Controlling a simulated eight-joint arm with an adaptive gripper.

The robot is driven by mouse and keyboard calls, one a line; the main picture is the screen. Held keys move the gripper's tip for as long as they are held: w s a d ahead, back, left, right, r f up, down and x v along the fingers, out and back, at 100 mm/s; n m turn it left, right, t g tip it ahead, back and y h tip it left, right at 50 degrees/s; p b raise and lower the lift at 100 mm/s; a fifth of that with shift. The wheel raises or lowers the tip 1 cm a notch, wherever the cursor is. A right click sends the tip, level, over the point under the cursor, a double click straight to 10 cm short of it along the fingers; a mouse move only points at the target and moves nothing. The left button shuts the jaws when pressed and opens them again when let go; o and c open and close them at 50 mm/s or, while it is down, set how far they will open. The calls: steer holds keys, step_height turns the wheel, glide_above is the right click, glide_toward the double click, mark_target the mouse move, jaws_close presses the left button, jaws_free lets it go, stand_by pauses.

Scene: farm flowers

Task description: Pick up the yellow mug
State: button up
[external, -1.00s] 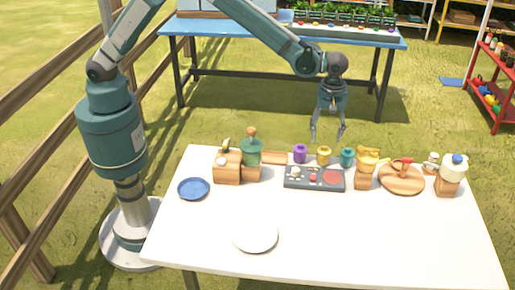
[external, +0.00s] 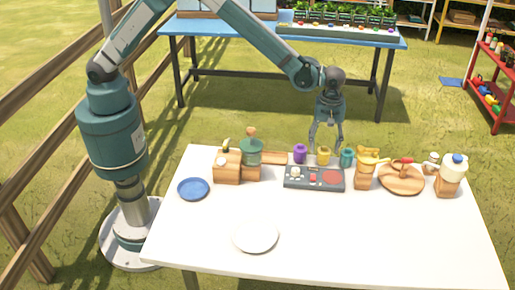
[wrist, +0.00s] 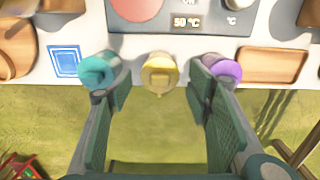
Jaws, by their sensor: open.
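The yellow mug (external: 323,156) stands at the far edge of the white table, between a purple mug (external: 300,153) and a teal mug (external: 347,158). My gripper (external: 325,146) is open and empty, pointing down just above the yellow mug. In the wrist view the yellow mug (wrist: 159,73) lies midway between the two spread fingers, just beyond the tips. There the teal mug (wrist: 98,70) is by the left fingertip and the purple mug (wrist: 222,69) by the right one. Whether the fingertips touch these mugs I cannot tell.
A grey hotplate panel (external: 300,184) lies directly in front of the mugs. A wooden banana stand (external: 363,180), a round wooden board (external: 400,187) and a green bottle (external: 251,150) stand to the sides. The front of the white table (external: 350,235) is mostly clear, with a white plate (external: 255,235).

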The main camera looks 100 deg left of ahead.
steer(key=shift+f, duration=0.75)
steer(key=c, duration=1)
